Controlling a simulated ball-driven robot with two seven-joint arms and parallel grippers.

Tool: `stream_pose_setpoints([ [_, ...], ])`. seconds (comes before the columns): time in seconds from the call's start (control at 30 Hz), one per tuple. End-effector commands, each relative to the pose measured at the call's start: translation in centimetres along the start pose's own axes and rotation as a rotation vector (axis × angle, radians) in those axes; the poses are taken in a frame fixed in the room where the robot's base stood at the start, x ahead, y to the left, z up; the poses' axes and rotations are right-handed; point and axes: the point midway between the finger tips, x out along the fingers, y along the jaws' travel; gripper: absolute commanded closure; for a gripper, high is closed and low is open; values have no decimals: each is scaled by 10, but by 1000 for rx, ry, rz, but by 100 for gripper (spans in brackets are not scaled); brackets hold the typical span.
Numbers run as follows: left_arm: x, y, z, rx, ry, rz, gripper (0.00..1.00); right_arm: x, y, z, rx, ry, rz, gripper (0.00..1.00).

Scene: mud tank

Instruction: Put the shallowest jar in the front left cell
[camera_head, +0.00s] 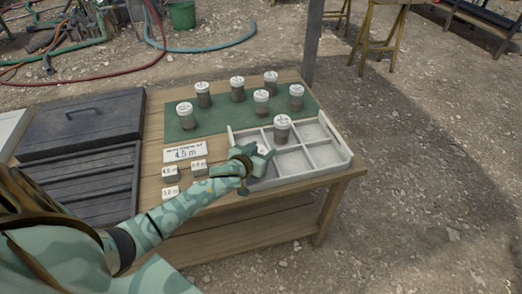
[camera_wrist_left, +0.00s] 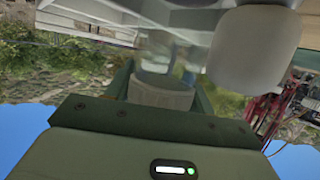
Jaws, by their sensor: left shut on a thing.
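The white divided tray (camera_head: 300,178) stands on the right of the wooden table. My left gripper (camera_head: 258,153) is at the tray's left side, over the front left cell. It is shut on a jar; part of the white lid (camera_head: 262,148) shows between the fingers in the head view. In the left wrist view the held jar's pale lid (camera_wrist_left: 160,92) sits between the fingers. Its lower end is hidden, so I cannot tell whether it touches the cell floor. Another jar (camera_head: 282,130) stands in the back middle cell. My right gripper is not in view.
Several white-lidded jars, such as this one (camera_head: 237,90), stand on the green mat (camera_head: 215,122) behind the tray. A card reading 4.5 m (camera_head: 186,153) and small labelled blocks (camera_head: 171,191) lie left of my gripper. The tray's right cells are empty.

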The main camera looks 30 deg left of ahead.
Motion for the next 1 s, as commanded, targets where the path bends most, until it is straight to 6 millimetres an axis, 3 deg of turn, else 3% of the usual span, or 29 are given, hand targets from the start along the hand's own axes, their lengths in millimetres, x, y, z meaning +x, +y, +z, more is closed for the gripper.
stream_pose_setpoints([
  [0.03, 1, 0, 2, -1, 0, 0, 77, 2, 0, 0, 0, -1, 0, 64],
  [0.07, 1, 0, 2, 0, -1, 0, 38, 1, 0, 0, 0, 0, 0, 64],
  [0.1, 0, 0, 2, 0, -1, 0, 27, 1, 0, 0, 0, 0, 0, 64],
  [0.13, 0, 0, 2, 0, -1, 0, 25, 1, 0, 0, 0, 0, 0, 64],
  [0.47, -2, 0, -3, 1, 0, 0, 25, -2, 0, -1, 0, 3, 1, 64],
  [1.0, -110, 0, -3, -1, 0, 0, 25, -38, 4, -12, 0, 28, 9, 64],
])
